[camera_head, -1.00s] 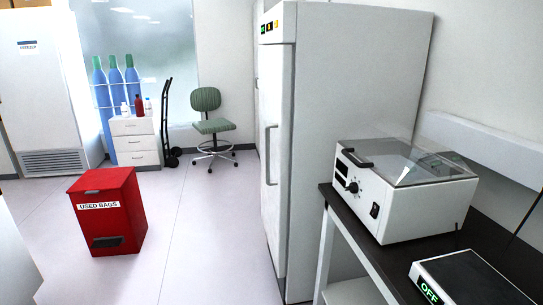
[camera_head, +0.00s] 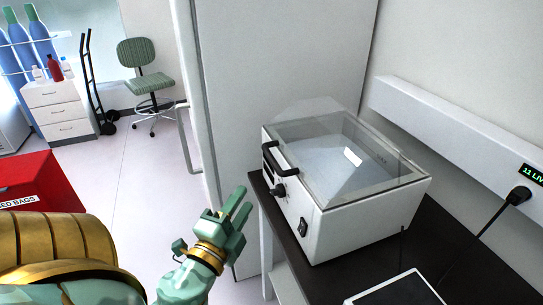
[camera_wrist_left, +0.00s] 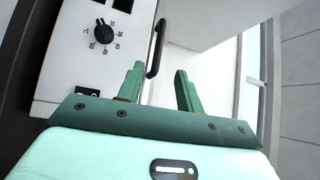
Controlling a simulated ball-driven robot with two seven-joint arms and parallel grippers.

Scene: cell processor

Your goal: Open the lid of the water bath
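The white water bath (camera_head: 345,222) stands on the dark bench, its clear lid (camera_head: 375,160) down over the basin. A black handle (camera_head: 280,158) sits at the lid's front edge, above a dial (camera_head: 278,190) and a switch (camera_head: 303,227). My left gripper (camera_head: 240,203) is to the left of the water bath and lower than the handle, apart from it. In the left wrist view the two green fingers (camera_wrist_left: 160,88) are spread with nothing between them. The black handle (camera_wrist_left: 156,48) shows just beyond the fingertips, and the dial (camera_wrist_left: 104,32) is to their left. My right gripper is not in view.
The dark bench (camera_head: 440,245) carries a flat device (camera_head: 400,290) in front of the water bath. A tall white cabinet (camera_head: 240,90) stands behind. A red bin (camera_head: 40,185) is at the left, and a cable hangs from the wall rail (camera_head: 450,120).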

